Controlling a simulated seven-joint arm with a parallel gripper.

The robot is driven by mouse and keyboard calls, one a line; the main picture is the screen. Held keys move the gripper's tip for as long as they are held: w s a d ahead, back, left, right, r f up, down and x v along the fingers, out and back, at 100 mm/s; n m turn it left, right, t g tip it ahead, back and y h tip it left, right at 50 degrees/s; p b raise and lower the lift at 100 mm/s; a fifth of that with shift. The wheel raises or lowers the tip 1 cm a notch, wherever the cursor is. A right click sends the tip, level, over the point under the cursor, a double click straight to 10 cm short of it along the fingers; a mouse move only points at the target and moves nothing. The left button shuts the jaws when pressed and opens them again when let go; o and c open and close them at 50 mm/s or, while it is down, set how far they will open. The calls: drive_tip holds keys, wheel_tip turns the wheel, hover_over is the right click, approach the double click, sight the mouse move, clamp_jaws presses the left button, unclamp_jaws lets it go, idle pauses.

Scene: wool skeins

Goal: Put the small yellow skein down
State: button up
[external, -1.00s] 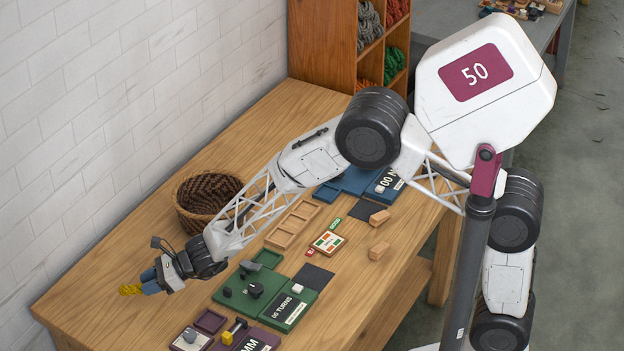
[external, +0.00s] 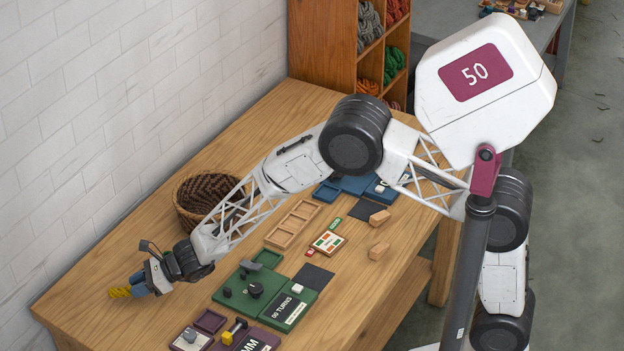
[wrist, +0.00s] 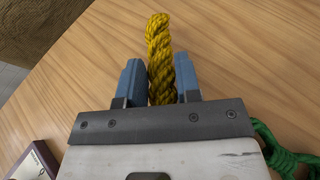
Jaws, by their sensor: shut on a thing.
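The small yellow skein (external: 120,292) is a twisted yellow hank at the left end of the wooden table. My gripper (external: 136,285) is shut on it, with the skein sticking out past the fingertips. In the wrist view the skein (wrist: 159,50) lies between the two blue fingers (wrist: 160,82), over bare table wood. I cannot tell whether the skein touches the table or hangs just above it.
A woven basket (external: 186,222) stands by the wall behind my forearm. A green tray set (external: 228,295) and a purple set (external: 212,321) lie to the right of my gripper. A green skein (wrist: 284,150) shows at the wrist view's lower right.

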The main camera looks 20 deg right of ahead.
drive_tip(key=shift+f, duration=0.95)
drive_tip(key=shift+f, duration=0.15)
drive_tip(key=o, duration=0.9)
drive_tip(key=shift+r, duration=0.2)
drive_tip(key=v, duration=1.1)
drive_tip(key=shift+d, duration=0.25)
drive_tip(key=shift+d+r, duration=0.15)
drive_tip(key=shift+d, duration=0.1)
